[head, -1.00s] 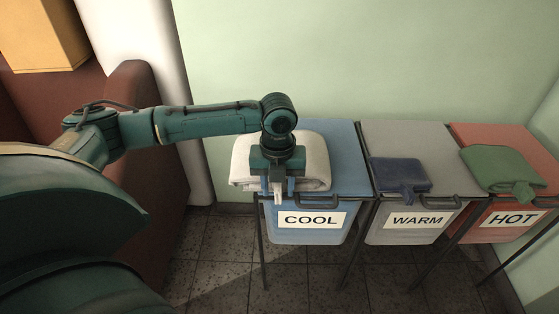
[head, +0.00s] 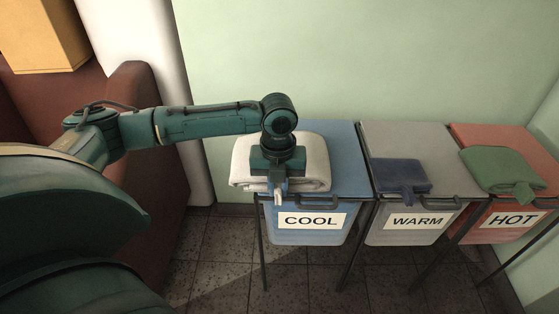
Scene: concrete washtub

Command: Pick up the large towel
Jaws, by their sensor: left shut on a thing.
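A large white folded towel (head: 314,160) lies on the blue lid of the bin labelled COOL (head: 345,150). My left gripper (head: 278,188) points down over the front part of this towel. It is shut on the towel's front edge, though the wrist hides part of the grip. The towel still rests on the lid. A smaller dark blue folded cloth (head: 400,173) lies on the grey WARM bin (head: 418,143). A green folded cloth (head: 500,167) lies on the red HOT bin (head: 490,138). My right gripper is not in view.
The three bins stand side by side on thin dark legs against a pale green wall (head: 350,60). A white column (head: 150,60) and a brown padded piece (head: 135,130) stand on the left. Tiled floor (head: 220,260) is open in front.

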